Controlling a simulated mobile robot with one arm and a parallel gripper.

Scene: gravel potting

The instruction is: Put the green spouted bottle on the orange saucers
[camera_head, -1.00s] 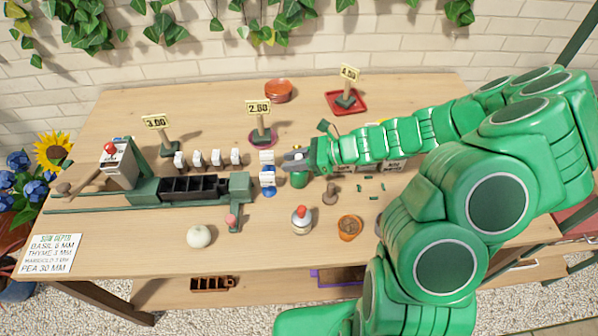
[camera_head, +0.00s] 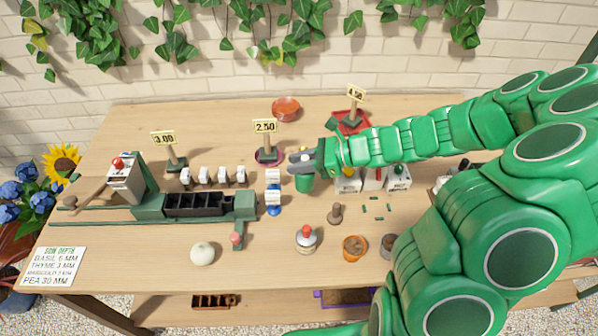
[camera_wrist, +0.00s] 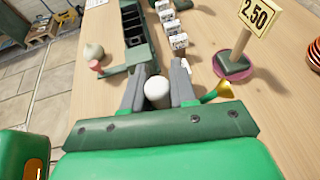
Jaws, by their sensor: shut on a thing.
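My gripper (camera_head: 303,160) is shut on the green spouted bottle (camera_head: 304,184) and holds it over the middle of the table. In the wrist view, a white round top (camera_wrist: 157,92) shows between my gripper's fingers (camera_wrist: 158,88), and a green and yellow spout (camera_wrist: 219,91) sticks out to the right. Most of the bottle's body is hidden there. The orange saucers (camera_head: 286,105) are stacked at the back of the table, beyond and slightly left of my gripper. Their edge also shows at the right of the wrist view (camera_wrist: 315,52).
White packets (camera_head: 223,174) line up to the left.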

